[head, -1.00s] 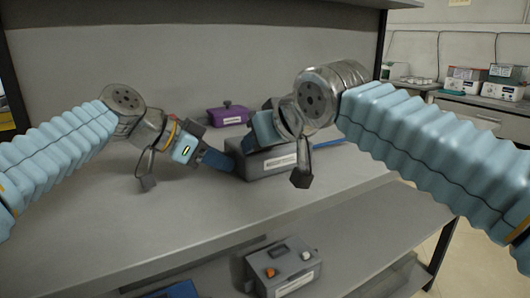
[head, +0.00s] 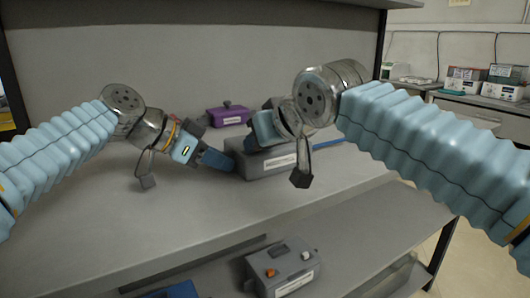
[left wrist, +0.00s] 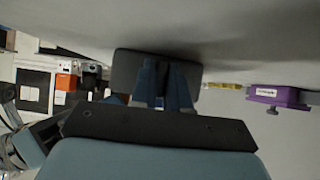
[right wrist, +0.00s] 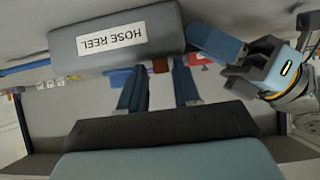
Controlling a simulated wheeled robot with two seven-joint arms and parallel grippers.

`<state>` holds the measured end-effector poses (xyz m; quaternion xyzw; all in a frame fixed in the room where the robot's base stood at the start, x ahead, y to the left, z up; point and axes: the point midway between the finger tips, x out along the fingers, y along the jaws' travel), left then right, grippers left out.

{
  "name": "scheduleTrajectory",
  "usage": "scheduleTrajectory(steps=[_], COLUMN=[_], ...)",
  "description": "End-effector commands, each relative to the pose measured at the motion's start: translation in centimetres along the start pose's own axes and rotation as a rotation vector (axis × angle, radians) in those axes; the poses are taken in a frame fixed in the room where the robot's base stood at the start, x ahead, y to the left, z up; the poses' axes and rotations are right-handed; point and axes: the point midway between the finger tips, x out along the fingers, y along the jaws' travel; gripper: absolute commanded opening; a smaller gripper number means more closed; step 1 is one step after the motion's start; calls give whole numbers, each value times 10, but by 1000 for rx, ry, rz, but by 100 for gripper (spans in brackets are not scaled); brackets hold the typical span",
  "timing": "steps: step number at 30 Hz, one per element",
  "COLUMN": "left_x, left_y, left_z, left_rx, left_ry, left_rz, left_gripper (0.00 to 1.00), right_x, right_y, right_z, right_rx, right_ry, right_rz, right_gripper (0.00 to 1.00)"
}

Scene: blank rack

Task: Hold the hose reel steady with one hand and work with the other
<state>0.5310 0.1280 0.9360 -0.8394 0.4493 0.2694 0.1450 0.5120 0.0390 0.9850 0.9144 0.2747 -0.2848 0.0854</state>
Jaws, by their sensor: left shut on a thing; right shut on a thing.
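The hose reel is a grey box (head: 268,166) with a white label, on the upper shelf. The right wrist view shows the box (right wrist: 165,22) with "HOSE REEL" on its label. My left gripper (head: 232,164) is shut on the box at its left end; its blue fingers (left wrist: 166,72) meet the dark box in the left wrist view. My right gripper (right wrist: 160,68) is at the box's edge, its fingers either side of a small reddish-brown piece (right wrist: 160,66). In the head view its fingertips are hidden. A blue hose-like strip (head: 328,144) shows right of the box.
A purple box (head: 228,116) with a knob stands behind on the same shelf. A grey box (head: 282,268) with orange and white knobs is on the lower shelf, near a blue item (head: 175,290). The front of the upper shelf (head: 90,250) is clear.

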Motion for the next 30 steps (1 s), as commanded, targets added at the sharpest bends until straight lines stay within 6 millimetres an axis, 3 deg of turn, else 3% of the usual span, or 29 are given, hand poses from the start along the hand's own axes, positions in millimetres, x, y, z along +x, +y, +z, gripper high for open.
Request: scheduleTrajectory(steps=[1,30], left_x=[0,1], left_y=[2,3], left_z=[-2,-3], left_rx=[3,4], left_ry=[6,9], left_rz=[2,4], left_gripper=[0,0], right_x=[9,8], right_y=[-4,-21], right_z=[11,10], right_rx=[-2,-5], right_ry=[-34,-32], right_rz=[-4,-12], right_gripper=[17,8])
